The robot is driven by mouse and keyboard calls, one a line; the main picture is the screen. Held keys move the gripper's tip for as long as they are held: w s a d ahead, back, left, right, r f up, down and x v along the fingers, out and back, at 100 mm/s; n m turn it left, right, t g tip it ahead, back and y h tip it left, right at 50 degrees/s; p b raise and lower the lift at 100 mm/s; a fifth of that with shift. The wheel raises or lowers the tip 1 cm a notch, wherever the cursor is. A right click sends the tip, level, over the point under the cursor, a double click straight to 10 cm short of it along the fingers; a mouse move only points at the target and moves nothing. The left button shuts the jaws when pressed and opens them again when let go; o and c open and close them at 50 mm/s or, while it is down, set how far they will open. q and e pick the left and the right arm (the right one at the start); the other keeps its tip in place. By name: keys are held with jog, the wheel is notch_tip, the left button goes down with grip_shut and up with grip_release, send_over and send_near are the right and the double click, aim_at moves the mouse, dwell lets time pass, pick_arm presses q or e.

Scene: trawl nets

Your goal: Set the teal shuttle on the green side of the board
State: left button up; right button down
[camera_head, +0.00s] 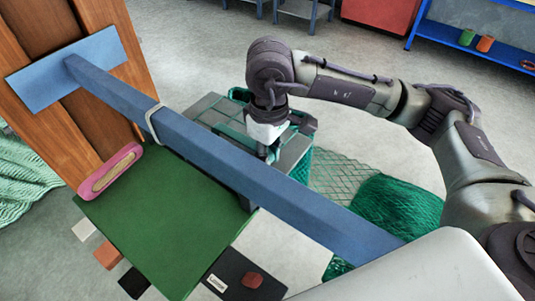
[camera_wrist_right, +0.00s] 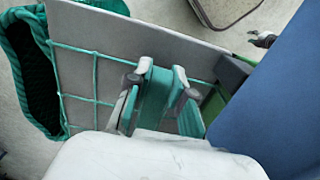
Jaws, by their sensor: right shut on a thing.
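My right gripper (camera_head: 268,150) is beyond the blue beam, low over the grey surface, with its fingertips partly hidden. In the right wrist view, my right gripper (camera_wrist_right: 160,92) is shut on the teal shuttle (camera_wrist_right: 154,100), which shows between its two fingers. I cannot tell whether the shuttle touches the grey surface under it. The green side of the board (camera_head: 160,225) lies on the near side of the beam, at the lower left of the head view. My left gripper is not in view.
The blue beam (camera_head: 230,160) crosses diagonally between my right gripper and the green side. A pink shuttle (camera_head: 110,172) lies at the green side's far left edge. Green netting (camera_head: 400,205) hangs beyond the beam. Much of the green surface is bare.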

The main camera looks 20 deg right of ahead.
jog(key=shift+f, duration=0.9)
jog(key=shift+f, duration=0.15)
jog(key=c, duration=1)
grip_release()
